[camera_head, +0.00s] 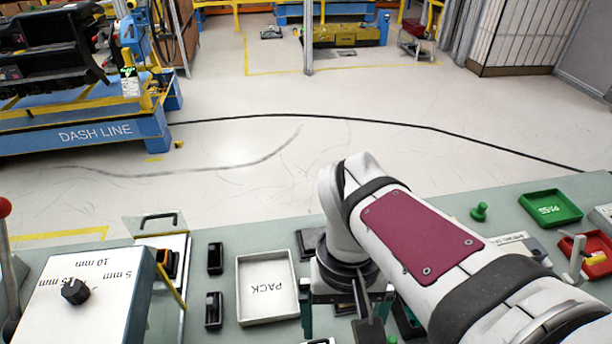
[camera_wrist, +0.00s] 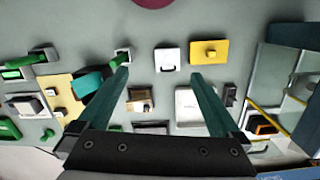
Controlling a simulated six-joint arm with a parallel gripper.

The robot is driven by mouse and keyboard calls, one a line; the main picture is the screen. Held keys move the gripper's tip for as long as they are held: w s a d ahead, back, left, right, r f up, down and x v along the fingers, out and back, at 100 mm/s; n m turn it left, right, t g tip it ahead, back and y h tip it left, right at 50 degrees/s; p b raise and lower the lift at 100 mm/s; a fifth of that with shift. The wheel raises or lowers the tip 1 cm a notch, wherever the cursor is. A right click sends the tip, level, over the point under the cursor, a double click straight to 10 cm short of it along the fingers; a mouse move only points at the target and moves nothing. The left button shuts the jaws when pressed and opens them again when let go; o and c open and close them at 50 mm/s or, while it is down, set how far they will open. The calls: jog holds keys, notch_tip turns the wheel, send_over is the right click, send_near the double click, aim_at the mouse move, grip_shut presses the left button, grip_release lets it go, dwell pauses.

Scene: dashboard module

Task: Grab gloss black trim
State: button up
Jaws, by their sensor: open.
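I cannot tell for certain which part is the gloss black trim. Two small black parts lie left of the PACK tray in the head view: a rear one (camera_head: 215,258) and a front one (camera_head: 213,310). Another dark flat piece (camera_head: 308,243) shows partly behind my arm; a dark piece also shows low in the wrist view (camera_wrist: 150,128). My gripper (camera_wrist: 162,76) is open and empty in the wrist view, its two teal fingers wide apart above the bench. In the head view my arm hides most of the gripper and the bench under it.
The white PACK tray (camera_head: 267,287) is on the bench. A control box with a knob (camera_head: 75,291) stands at left. A green tray (camera_head: 550,208) and red tray (camera_head: 594,255) are at right. A yellow block (camera_wrist: 209,52) and white handled item (camera_wrist: 167,60) show in the wrist view.

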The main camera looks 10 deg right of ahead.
jog(key=w+d+f+n+g+h, duration=0.1)
jog(key=w+n+h, duration=0.15)
jog(key=w, duration=0.45)
jog(key=w+d+n+h, duration=0.2)
jog(key=w+n, duration=0.2)
jog(key=w, duration=0.3)
jog(key=n+h, duration=0.5)
jog(key=n, duration=0.3)
send_over(306, 239)
jog(key=s+d, duration=0.1)
jog(key=s, duration=0.2)
notch_tip(306, 239, down, 12)
jog(key=r, duration=0.1)
jog(key=w+f+n+h, duration=0.1)
jog(key=f, duration=0.2)
jog(key=w+f+n+t+h, duration=0.1)
jog(key=f+n, duration=0.1)
jog(key=f, duration=0.1)
jog(key=w+a+f+n+t+h, duration=0.1)
jog(key=f+n, duration=0.1)
jog(key=f, duration=0.1)
jog(key=shift+f+h, duration=0.35)
jog(key=shift+f, duration=0.05)
jog(key=shift+f+n, duration=0.25)
jog(key=shift+f, duration=0.05)
jog(key=x, duration=0.5)
jog(key=shift+c, duration=0.2)
jog(key=c, duration=1.4)
